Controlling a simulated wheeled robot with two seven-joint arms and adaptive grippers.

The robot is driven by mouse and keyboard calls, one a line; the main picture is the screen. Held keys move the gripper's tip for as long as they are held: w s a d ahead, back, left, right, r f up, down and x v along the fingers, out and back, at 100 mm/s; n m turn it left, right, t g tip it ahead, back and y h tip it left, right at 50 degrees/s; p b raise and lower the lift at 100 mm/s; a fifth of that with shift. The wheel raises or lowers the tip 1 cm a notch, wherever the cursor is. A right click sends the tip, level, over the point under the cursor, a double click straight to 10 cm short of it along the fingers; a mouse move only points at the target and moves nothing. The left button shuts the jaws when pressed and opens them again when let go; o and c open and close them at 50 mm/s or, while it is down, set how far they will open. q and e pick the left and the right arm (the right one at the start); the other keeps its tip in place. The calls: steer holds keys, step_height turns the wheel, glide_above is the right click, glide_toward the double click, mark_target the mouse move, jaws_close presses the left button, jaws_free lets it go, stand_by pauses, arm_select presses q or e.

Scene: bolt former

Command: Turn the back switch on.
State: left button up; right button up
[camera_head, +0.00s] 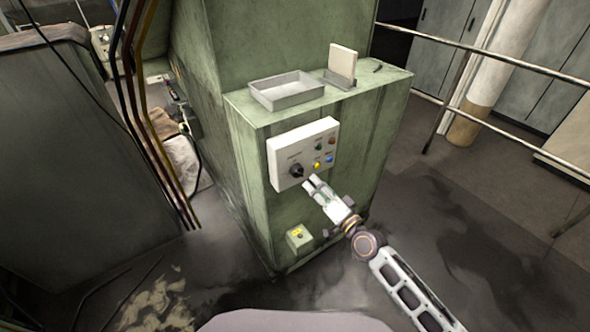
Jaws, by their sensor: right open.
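A white control box (284,158) is mounted on the front of a green machine cabinet (352,150). It bears a black rotary switch (296,171) at its lower left and several small coloured buttons at its right. Which switch is the back one cannot be told from this view. My right gripper (312,183) is open, just below and right of the black switch, close to the box's lower edge. Whether it touches the box cannot be told. A small box with a yellow front (298,235) sits low on the cabinet. My left gripper is not in view.
A grey tray (288,101) and an upright pale block in a holder (341,66) are on top of the cabinet. Dark cables (150,130) hang at the left beside a large dark panel. A metal railing (480,50) runs at the right.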

mark_target(300, 174)
steer(key=shift+s+a+f+n, duration=0.1)
steer(key=shift+a+f+n, duration=0.1)
steer(key=shift+n, duration=0.65)
steer(key=shift+s+a+f+n, duration=0.1)
steer(key=shift+f+n, duration=0.05)
steer(key=shift+n, duration=0.7)
steer(key=shift+w+a, duration=0.1)
steer(key=shift+w, duration=0.1)
steer(key=x, duration=0.8)
steer(key=shift+w+a+f+b, duration=0.1)
steer(key=shift+a+f+b, duration=0.1)
steer(key=shift+b, duration=0.15)
steer(key=n, duration=0.2)
steer(key=shift+d+n, duration=0.1)
steer(key=shift+n, duration=0.3)
steer(key=n, duration=0.4)
steer(key=shift+n, duration=0.3)
